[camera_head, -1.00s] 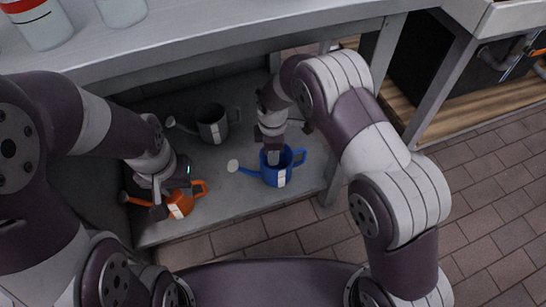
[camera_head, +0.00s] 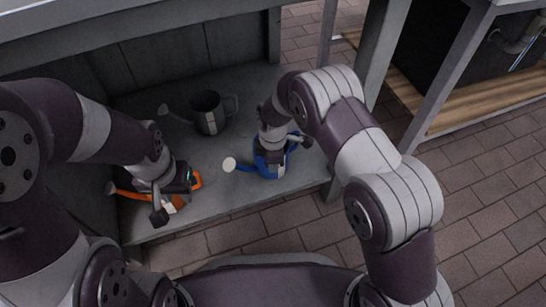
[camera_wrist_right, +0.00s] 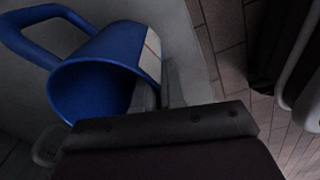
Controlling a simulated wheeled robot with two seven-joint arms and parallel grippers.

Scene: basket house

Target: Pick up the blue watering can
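The blue watering can (camera_head: 270,162) stands on the grey lower shelf, its spout pointing left and its handle to the right. My right gripper (camera_head: 268,150) is down at its top and hides part of its opening. In the right wrist view, the can (camera_wrist_right: 95,85) shows its round opening and handle. The grey fingers of my right gripper (camera_wrist_right: 161,92) are close together at the rim, seemingly on both sides of the wall; whether they press on it is unclear. My left gripper (camera_head: 168,192) is low over an orange watering can (camera_head: 195,180); its fingertips are hard to make out.
A grey watering can (camera_head: 207,113) stands further back on the lower shelf (camera_head: 240,205). The upper shelf board (camera_head: 130,25) overhangs at the top left. A grey table leg (camera_head: 372,70) stands right of my right forearm. Open tiled floor (camera_head: 475,185) lies to the right.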

